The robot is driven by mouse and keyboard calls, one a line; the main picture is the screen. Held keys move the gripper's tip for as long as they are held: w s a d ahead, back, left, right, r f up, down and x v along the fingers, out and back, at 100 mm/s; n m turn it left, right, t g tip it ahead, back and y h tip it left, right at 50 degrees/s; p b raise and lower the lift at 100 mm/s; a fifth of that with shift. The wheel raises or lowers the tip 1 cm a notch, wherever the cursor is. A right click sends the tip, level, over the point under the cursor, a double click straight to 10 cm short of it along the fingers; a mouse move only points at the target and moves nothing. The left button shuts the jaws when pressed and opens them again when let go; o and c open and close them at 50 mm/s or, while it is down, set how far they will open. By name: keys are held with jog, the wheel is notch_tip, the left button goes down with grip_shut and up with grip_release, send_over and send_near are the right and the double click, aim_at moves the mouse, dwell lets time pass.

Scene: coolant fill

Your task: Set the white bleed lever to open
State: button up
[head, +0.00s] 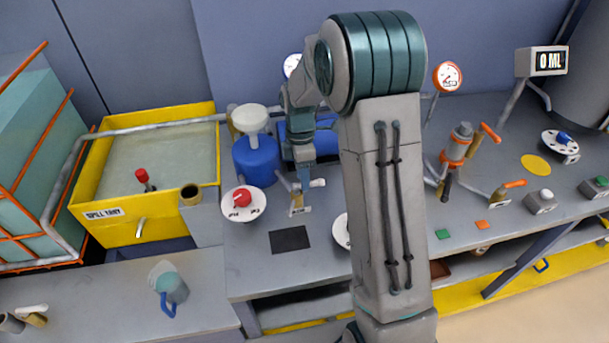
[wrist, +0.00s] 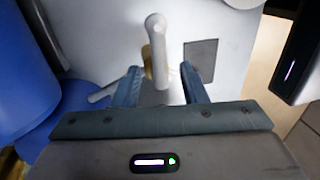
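A white lever (head: 317,183) on a small brass valve body (head: 297,203) stands on the grey bench, right of the red-knobbed dial. In the wrist view the white lever (wrist: 156,50) points up the picture with a rounded tip. My gripper (head: 304,184) is over this valve, pointing down. In the wrist view my gripper (wrist: 160,84) is open, with one finger on each side of the lever's lower part. A gap shows on both sides. Finger depth against the lever is hard to tell. The valve's base and any open marking are hidden.
A blue canister (head: 257,160) stands close left of the gripper, and the red-knobbed dial (head: 243,203) is in front of it. A dark square (head: 289,240) lies on the bench. Another white-handled valve (head: 32,312) is at the lower left. My arm hides the bench's middle.

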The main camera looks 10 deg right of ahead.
jog(key=shift+s+f, duration=0.1)
jog(key=shift+f, duration=0.35)
jog(key=shift+c, duration=0.3)
